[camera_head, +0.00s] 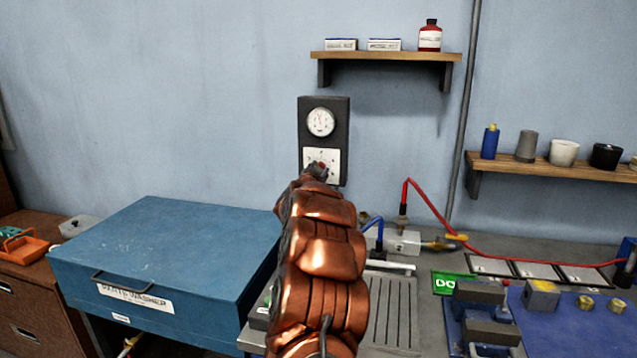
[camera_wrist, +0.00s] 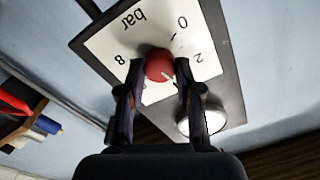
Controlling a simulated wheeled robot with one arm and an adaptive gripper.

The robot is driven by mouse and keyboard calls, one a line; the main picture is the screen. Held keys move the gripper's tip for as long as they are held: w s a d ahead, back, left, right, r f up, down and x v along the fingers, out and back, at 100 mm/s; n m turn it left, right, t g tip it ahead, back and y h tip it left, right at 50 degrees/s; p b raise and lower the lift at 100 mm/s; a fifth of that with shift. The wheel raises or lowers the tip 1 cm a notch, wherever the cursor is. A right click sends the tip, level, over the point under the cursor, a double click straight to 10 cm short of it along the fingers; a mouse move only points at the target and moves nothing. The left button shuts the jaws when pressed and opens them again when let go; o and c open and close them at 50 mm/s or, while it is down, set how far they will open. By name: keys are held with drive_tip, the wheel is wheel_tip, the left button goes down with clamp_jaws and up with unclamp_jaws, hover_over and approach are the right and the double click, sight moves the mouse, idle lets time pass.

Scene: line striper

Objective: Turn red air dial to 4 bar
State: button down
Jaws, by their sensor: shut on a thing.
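The red air dial (camera_wrist: 158,64) sits on a white scale plate (camera_wrist: 105,45) marked "bar", with 0, 2 and 8 readable in the wrist view. Its white pointer mark points to the lower right, past the 2; the numerals there are hidden behind my fingers. My gripper (camera_wrist: 160,76) is shut on the dial, one finger on each side. In the head view my gripper (camera_head: 317,170) reaches the lower part of the dark wall panel (camera_head: 339,118). The round gauge (camera_head: 320,122) is above the dial; its reading is too small to tell.
A blue parts washer (camera_head: 170,250) stands at the left below the panel. A shelf (camera_head: 385,57) is above to the right, another shelf (camera_head: 560,171) farther right. A red hose (camera_head: 440,215) crosses the bench.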

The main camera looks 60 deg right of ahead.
drive_tip(key=m+b, duration=0.2)
drive_tip(key=m, duration=0.1)
drive_tip(key=shift+f, duration=0.1)
drive_tip(key=shift+m, duration=0.3)
idle(0.3)
drive_tip(key=c, duration=0.8)
unclamp_jaws()
drive_tip(key=shift+v, duration=6)
